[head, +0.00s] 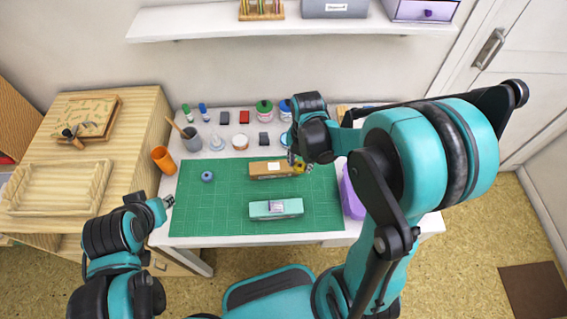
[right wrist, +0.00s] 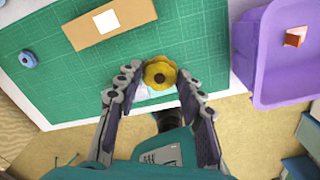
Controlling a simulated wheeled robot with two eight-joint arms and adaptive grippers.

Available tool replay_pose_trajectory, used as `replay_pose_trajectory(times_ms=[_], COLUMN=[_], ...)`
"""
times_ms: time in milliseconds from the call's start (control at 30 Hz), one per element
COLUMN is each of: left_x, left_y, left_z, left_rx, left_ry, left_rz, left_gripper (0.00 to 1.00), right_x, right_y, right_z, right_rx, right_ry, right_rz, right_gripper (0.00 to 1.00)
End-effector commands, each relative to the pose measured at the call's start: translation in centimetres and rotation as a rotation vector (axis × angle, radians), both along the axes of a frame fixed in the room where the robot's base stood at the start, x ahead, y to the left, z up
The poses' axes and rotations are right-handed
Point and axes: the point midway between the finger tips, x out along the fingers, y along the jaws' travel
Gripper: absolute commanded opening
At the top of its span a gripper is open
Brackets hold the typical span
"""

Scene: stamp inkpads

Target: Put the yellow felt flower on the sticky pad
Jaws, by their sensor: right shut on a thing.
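The yellow felt flower (right wrist: 159,70) has a dark centre and sits between the fingertips of my right gripper (right wrist: 158,76). In the head view my right gripper (head: 300,160) holds the flower (head: 299,168) near the right end of a brown block (head: 262,171). The brown block carries a white square (right wrist: 106,21). A teal block (head: 262,210) with a pale square (head: 276,207) on top lies closer to me. I cannot tell which square is the sticky pad. My left gripper (head: 169,202) is at the mat's left edge, small and apart from these things.
A green cutting mat (head: 225,215) covers the table's middle. A blue flower-like piece (head: 207,176) lies on its left. A purple bin (right wrist: 262,92) with an orange piece (right wrist: 295,37) stands at right. Jars, a pen cup (head: 191,138) and an orange cup (head: 164,159) stand behind and left.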

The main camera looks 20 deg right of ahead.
Motion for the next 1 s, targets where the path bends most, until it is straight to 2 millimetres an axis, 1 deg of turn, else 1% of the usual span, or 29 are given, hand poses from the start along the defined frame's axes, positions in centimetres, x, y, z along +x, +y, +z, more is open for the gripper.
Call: replay_pose_trajectory(times_ms=[300, 400, 500, 667, 767, 900, 1000], left_x=[0.0, 0.0, 0.0, 0.0, 0.0, 0.0, 0.0], left_y=[0.0, 0.0, 0.0, 0.0, 0.0, 0.0, 0.0], left_z=[-2.5, -3.1, -3.4, -3.6, -4.1, -5.1, -5.2], left_rx=[0.000, 0.000, 0.000, 0.000, 0.000, 0.000, 0.000], left_ry=[0.000, 0.000, 0.000, 0.000, 0.000, 0.000, 0.000], left_rz=[0.000, 0.000, 0.000, 0.000, 0.000, 0.000, 0.000], left_gripper=[0.29, 0.29, 0.29, 0.29, 0.29, 0.29, 0.29], right_x=[6.1, 7.8, 8.9, 9.5, 9.5, 9.5, 9.5], right_y=[3.7, 4.7, 5.4, 5.7, 5.7, 5.7, 5.7], right_z=[-4.7, -5.8, -6.5, -7.0, -8.1, -10.4, -10.9], right_rx=[0.000, 0.000, 0.000, 0.000, 0.000, 0.000, 0.000], right_ry=[0.000, 0.000, 0.000, 0.000, 0.000, 0.000, 0.000], right_rz=[0.002, 0.001, 0.001, -0.001, -0.001, -0.001, -0.001], right_gripper=[0.28, 0.28, 0.28, 0.28, 0.28, 0.28, 0.28])
